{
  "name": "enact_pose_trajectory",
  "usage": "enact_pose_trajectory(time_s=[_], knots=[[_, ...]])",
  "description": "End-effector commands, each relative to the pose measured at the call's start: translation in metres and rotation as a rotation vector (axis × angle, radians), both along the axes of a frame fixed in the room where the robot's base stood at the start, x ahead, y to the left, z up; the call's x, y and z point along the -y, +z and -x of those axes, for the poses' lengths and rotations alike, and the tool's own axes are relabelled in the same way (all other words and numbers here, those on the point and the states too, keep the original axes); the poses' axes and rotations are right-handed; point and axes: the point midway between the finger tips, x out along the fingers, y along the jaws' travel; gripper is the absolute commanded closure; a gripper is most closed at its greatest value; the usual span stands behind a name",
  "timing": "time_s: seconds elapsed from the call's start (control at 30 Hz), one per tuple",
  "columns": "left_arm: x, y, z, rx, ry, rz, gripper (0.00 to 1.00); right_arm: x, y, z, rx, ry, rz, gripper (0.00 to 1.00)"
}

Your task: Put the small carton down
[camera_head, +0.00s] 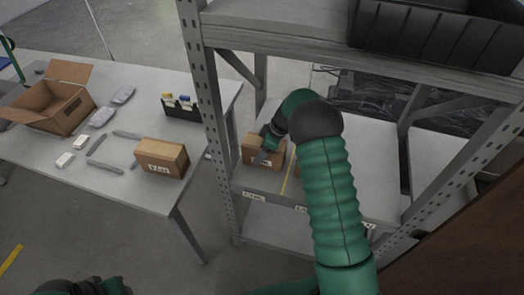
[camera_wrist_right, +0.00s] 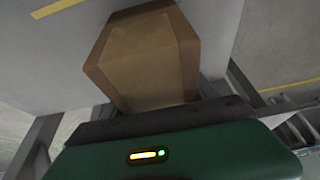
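A small brown carton (camera_head: 250,149) is at the left end of the grey shelf board, close to the post. My right arm reaches into the rack, and my right gripper (camera_head: 265,153) is at the carton, with a dark finger over its near side. The carton (camera_wrist_right: 150,60) fills the middle of the right wrist view, just beyond the gripper body. The fingertips are hidden, so their closure and any gap under the carton cannot be told. A piece of my left arm shows at the bottom left edge; the left gripper's fingers are not clear.
The rack's perforated post (camera_head: 210,120) stands left of the carton. A black bin (camera_head: 430,35) sits on the upper shelf. The table (camera_head: 120,185) at left holds a labelled carton (camera_head: 162,157), an open box (camera_head: 50,105) and several small items.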

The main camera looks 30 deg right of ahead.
Motion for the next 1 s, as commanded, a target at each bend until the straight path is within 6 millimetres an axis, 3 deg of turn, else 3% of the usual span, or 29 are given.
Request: enact_pose_trajectory(time_s=[0.03,0.17,0.47,0.8,1.0], knots=[[0.000,0.000,0.000,0.000,0.000,0.000,0.64,0.000,0.000,0.000,0.000,0.000,0.000,0.27],[0.000,0.000,0.000,0.000,0.000,0.000,0.64,0.000,0.000,0.000,0.000,0.000,0.000,0.11],[0.000,0.001,0.000,0.000,0.000,0.000,0.64,0.001,0.003,0.000,0.001,0.000,0.001,0.11],[0.000,0.016,0.000,0.000,0.000,0.000,0.64,0.015,0.060,0.017,0.002,-0.001,0.001,0.11],[0.000,0.017,0.000,0.000,0.000,0.000,0.64,0.018,0.070,0.021,0.001,0.001,0.000,0.11]])
